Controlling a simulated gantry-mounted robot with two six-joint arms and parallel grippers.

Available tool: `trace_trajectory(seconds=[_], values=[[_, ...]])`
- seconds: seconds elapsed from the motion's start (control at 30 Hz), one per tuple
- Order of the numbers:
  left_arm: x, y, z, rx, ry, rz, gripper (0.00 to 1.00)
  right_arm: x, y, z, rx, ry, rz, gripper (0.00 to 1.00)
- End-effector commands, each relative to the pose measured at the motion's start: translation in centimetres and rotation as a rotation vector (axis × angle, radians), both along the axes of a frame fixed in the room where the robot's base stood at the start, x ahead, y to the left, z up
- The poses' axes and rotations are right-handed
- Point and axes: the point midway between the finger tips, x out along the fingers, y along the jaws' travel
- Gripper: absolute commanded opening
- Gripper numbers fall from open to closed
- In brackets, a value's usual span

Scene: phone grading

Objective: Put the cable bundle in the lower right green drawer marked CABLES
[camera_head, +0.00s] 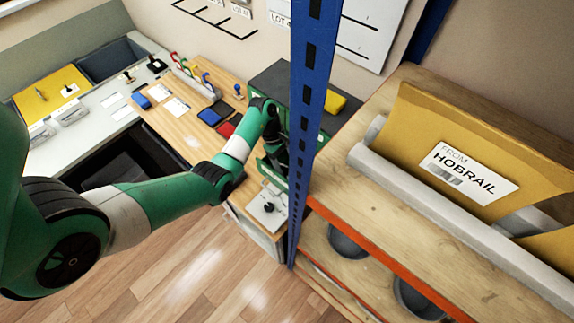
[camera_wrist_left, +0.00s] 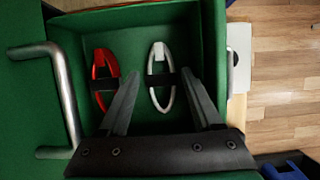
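My left gripper (camera_head: 278,150) is at the green drawer cabinet (camera_head: 266,88), partly behind the blue post. In the left wrist view, my left gripper (camera_wrist_left: 160,72) is open, with its fingers pointing into an open green drawer (camera_wrist_left: 210,40). A white cable bundle (camera_wrist_left: 157,95), an oval loop with a black band, lies in the drawer and shows between the fingers. Nothing appears gripped. A red cable bundle (camera_wrist_left: 104,62) with a black band lies to its left, partly behind the left finger. No drawer label is readable. My right gripper is not in view.
A blue upright post (camera_head: 308,110) and a wooden shelf (camera_head: 375,95) with a yellow HOBRAIL envelope (camera_head: 420,125) stand right of the arm. A metal handle (camera_wrist_left: 65,100) juts out at the left in the wrist view. The workbench (camera_head: 185,140) holds stamps and pads.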

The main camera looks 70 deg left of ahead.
Motion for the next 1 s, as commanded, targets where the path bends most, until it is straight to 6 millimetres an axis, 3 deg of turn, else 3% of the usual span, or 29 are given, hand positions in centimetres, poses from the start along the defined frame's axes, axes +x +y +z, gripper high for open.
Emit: trace_trajectory(seconds=[0.13, 0.27, 0.47, 0.5, 0.7, 1.0], values=[[0.0, 0.0, 0.3, 0.000, 0.000, 0.000, 0.66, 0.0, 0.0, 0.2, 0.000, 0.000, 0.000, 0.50], [0.0, 0.1, 1.9, 0.001, -0.002, 0.000, 0.66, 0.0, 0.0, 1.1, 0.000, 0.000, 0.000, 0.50], [-0.8, 1.9, 6.2, 0.004, -0.004, 0.002, 0.66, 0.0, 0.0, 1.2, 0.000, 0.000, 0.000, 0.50], [-1.1, 2.2, 8.2, 0.002, -0.001, 0.002, 0.66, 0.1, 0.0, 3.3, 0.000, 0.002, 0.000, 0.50], [-1.8, 3.5, 11.5, -0.001, 0.000, 0.001, 0.66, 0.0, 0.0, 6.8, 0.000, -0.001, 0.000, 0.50], [-2.1, 4.1, 12.4, 0.000, 0.000, 0.000, 0.66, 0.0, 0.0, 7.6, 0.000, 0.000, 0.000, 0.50]])
